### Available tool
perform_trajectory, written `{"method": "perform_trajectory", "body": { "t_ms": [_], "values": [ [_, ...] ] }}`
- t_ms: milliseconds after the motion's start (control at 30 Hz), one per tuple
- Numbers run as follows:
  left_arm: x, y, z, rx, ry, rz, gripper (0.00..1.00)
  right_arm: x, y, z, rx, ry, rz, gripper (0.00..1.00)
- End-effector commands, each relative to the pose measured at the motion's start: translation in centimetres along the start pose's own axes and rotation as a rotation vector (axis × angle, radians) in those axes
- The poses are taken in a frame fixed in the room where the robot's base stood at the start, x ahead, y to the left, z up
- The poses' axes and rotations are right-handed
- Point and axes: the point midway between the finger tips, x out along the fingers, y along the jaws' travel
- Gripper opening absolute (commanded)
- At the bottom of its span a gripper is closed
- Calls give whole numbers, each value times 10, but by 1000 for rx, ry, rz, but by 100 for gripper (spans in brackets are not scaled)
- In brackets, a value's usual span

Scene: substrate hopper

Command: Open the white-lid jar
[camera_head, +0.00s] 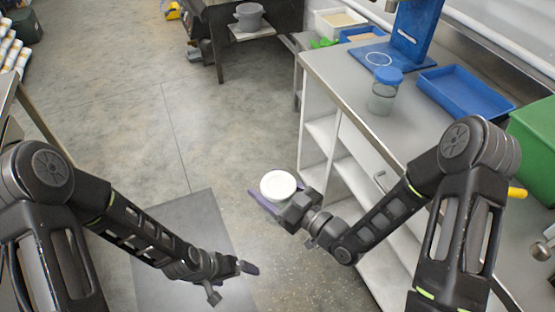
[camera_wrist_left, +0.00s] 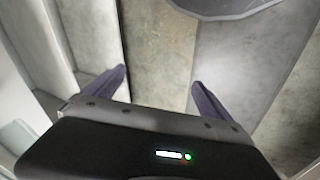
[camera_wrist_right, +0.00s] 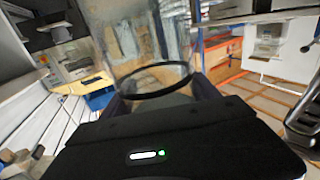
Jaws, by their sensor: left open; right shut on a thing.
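The white-lid jar shows in the head view as a round white lid (camera_head: 279,185) seen from above; its body is mostly hidden below the lid. My right gripper (camera_head: 276,203) is shut on the jar and holds it up in the air, left of the counter. In the right wrist view the jar's clear body (camera_wrist_right: 140,45) stands between the fingers, with a dark ring around it. My left gripper (camera_head: 232,282) is open and empty, lower and left of the jar, apart from it. Its two spread fingers show in the left wrist view (camera_wrist_left: 157,88).
A steel counter (camera_head: 340,85) on the right bears a blue-lid jar (camera_head: 383,92), a blue tray (camera_head: 465,90) and a blue stand (camera_head: 405,40). A green bin (camera_head: 535,135) is at the right edge. A grey pot (camera_head: 250,16) stands at the back. The floor between is clear.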

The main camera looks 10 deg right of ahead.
Motion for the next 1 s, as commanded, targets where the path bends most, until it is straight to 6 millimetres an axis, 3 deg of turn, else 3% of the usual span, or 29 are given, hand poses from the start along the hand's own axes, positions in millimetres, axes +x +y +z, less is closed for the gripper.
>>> {"method": "perform_trajectory", "body": {
  "t_ms": [33, 167, 300, 467, 600, 700, 800, 900, 1000],
  "values": [
    [-8, 5, -25, 24, 37, 7, 95, 0, 0, 0, 0, 1, 0, 0],
    [-35, 23, -85, 104, 117, 26, 95, 0, 0, 0, 0, 1, 0, 0],
    [-75, 47, -146, 214, 198, 45, 95, 0, 0, 0, 0, 1, 0, 0],
    [-130, 83, -202, 383, 273, 61, 95, 0, 0, 0, 0, 1, 0, 0],
    [-183, 127, -236, 611, 311, 67, 95, 0, 0, 0, 0, 1, 0, 0],
    [-218, 168, -245, 862, 299, 65, 95, 0, 0, 0, 0, 1, 0, 0],
    [-239, 214, -231, 1249, 204, 52, 95, 0, 0, 0, 0, 1, 0, 0],
    [-236, 241, -202, 1654, 29, 39, 95, 0, 0, 0, 0, 1, 0, 0],
    [-231, 253, -178, 1999, -165, 28, 95, 0, 0, 0, 0, 1, 0, 0]
  ]
}}
